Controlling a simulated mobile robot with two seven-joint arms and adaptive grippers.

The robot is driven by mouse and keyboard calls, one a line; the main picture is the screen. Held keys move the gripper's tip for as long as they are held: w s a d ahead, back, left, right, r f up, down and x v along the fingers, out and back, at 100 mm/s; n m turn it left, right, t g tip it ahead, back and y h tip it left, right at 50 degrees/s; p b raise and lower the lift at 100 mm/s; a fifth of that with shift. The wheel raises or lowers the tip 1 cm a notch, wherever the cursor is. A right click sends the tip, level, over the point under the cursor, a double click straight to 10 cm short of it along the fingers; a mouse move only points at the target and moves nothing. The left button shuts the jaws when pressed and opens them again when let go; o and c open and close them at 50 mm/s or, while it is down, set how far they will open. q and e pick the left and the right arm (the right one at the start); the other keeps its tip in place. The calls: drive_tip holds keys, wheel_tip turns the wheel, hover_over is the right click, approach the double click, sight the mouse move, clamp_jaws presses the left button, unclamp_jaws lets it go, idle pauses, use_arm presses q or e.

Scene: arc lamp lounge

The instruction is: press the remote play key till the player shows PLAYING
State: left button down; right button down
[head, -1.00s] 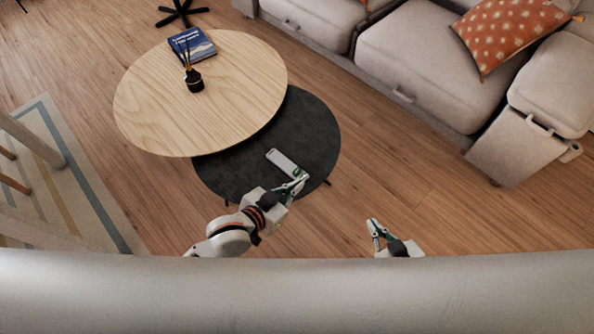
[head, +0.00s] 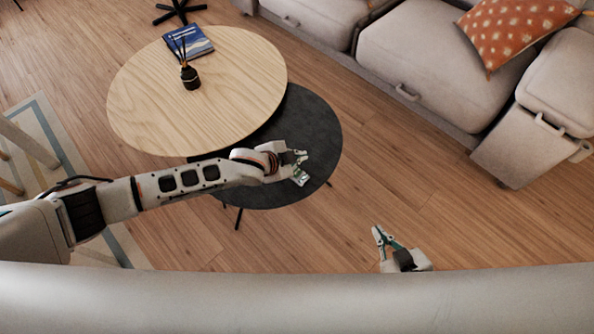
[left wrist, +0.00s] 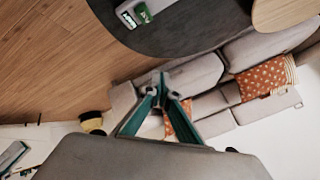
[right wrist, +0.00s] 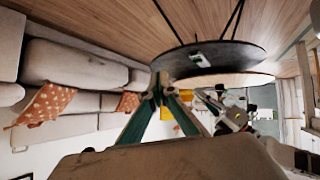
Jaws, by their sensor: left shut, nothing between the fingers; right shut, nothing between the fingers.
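A pale grey handheld device with green parts at one end (head: 300,177), seemingly the remote, lies on the low dark round table (head: 320,125). My left arm and gripper hide most of it in the head view. The left wrist view shows its green end (left wrist: 126,18) with small light markings, too small to read. My left gripper (head: 304,157) is shut and empty, above the table beside that end; the left wrist view shows its fingertips apart from the device. My right gripper (head: 378,231) is shut and empty, over the floor right of the table. I cannot make out the word PLAYING.
A higher wooden round table (head: 150,105) overlaps the dark one and bears a blue book (head: 188,42) and a black reed diffuser (head: 191,77). A grey sofa (head: 430,70) stands behind at right. Floor between is clear.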

sight(296, 173)
use_arm(q)
drive_tip(key=shift+w+a+f, duration=0.1)
drive_tip(key=shift+w+a, duration=0.6)
use_arm(e)
drive_tip(key=shift+w+r, duration=0.15)
drive_tip(key=shift+r, duration=0.05)
